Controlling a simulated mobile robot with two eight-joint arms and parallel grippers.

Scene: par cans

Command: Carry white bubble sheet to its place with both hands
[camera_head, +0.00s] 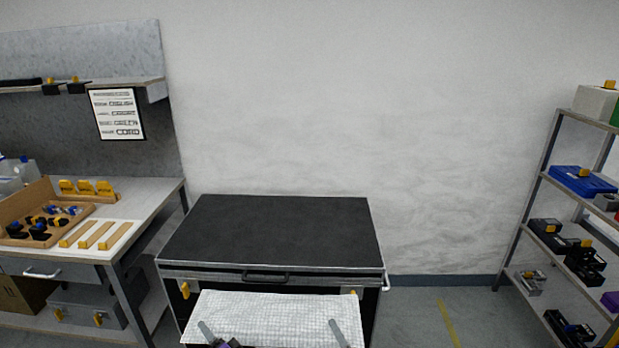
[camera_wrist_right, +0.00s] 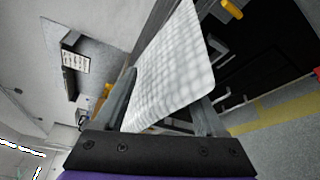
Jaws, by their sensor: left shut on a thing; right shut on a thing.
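The white bubble sheet (camera_head: 270,312) is spread out roughly level at the bottom middle of the head view, in front of the black-topped cabinet. My left gripper (camera_head: 208,330) is shut on its near left part. My right gripper (camera_head: 337,330) is shut on its near right part. In the right wrist view the sheet (camera_wrist_right: 172,70) passes between the two fingers of my right gripper (camera_wrist_right: 165,112). The sheet hides part of the cabinet's front.
The cabinet (camera_head: 270,230) has a bare black top and a front handle. A workbench (camera_head: 150,192) with wooden trays and blocks stands at the left. A metal shelf rack (camera_head: 537,185) with several boxes and tools stands at the right. Floor between cabinet and rack (camera_head: 425,305) is clear.

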